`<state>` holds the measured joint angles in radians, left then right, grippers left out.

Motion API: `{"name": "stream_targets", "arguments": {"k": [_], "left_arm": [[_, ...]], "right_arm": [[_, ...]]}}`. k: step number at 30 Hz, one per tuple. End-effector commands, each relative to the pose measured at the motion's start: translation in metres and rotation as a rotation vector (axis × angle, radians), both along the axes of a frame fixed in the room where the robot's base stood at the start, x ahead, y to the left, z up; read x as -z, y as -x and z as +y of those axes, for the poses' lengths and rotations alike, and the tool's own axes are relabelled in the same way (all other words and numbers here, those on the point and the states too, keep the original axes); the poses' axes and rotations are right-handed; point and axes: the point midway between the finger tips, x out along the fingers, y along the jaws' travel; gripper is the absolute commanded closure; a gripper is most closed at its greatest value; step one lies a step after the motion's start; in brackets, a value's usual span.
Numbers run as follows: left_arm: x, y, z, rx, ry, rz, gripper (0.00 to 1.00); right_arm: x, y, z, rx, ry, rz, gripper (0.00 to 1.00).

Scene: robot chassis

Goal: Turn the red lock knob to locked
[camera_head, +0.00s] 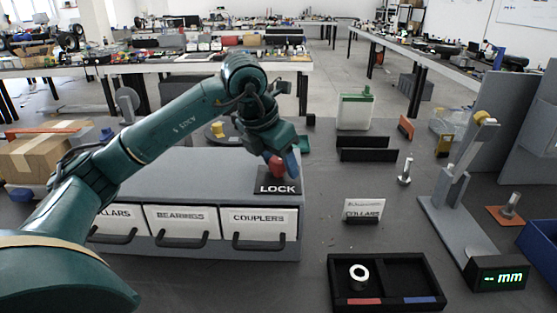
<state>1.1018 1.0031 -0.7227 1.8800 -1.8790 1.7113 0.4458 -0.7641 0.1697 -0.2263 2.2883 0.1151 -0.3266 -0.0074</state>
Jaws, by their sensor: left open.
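The red lock knob (276,167) stands at the back edge of the black LOCK plate (277,187), on top of the grey drawer cabinet (190,165). My left arm comes in from the left over the cabinet. My left gripper (279,154) points down at the knob, is open and hides the knob's upper part. I cannot tell whether the fingers touch the knob, or which way the knob is turned. A blue piece (292,161) shows beside the knob. My right gripper is not in view.
The cabinet front has drawers labelled BEARINGS (181,222) and COUPLERS (259,223). A black tray (390,263) holds a white ring (359,272). A COLLARS sign (363,210), a grey stand (452,210) and an mm display (498,274) stand to the right.

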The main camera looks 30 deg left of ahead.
Motion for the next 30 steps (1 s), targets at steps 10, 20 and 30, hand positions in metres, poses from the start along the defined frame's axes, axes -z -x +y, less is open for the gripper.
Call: {"name": "stream_targets", "arguments": {"k": [10,20,30], "left_arm": [[-0.0002,0.0001,-0.0002,0.000,0.001,0.000,0.63],[-0.0004,0.0001,-0.0002,0.000,0.001,0.000,0.88],[-0.0005,0.0000,0.0002,0.062,0.002,0.001,0.88]], "right_arm": [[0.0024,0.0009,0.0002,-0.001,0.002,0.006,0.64],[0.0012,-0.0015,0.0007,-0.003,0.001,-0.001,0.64],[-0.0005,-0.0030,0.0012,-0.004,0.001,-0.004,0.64]]}}
